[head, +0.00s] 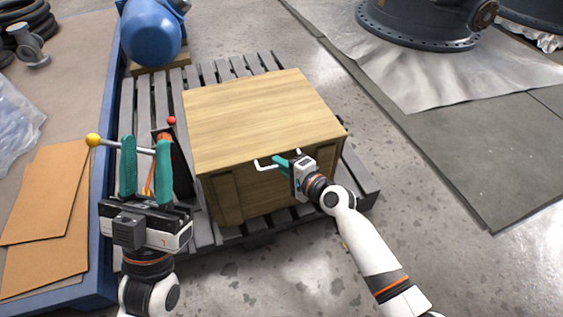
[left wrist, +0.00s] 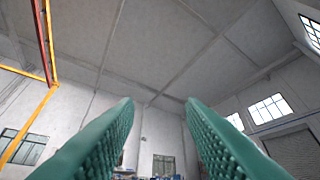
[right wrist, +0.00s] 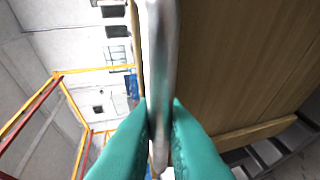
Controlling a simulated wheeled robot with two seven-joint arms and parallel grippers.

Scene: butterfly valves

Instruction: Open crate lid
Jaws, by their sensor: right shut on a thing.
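The wooden crate (head: 240,192) stands on a grey slatted pallet, and its flat lid (head: 262,115) lies shut on top. A metal handle (head: 262,167) is on the front edge of the lid. My right gripper (head: 281,162) is at this handle; in the right wrist view its teal fingers (right wrist: 160,125) close on both sides of the silver bar (right wrist: 160,60). The crate's wooden face also shows there (right wrist: 240,70). My left gripper (head: 146,168) is open and points upward, left of the crate. In the left wrist view its fingers (left wrist: 160,125) are apart with nothing between them.
The pallet (head: 357,178) extends past the crate on both sides. An orange item with a red knob (head: 171,121) stands beside my left gripper. A blue rounded body (head: 152,38) is behind it. A blue-edged bench (head: 98,200) with cardboard is at left.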

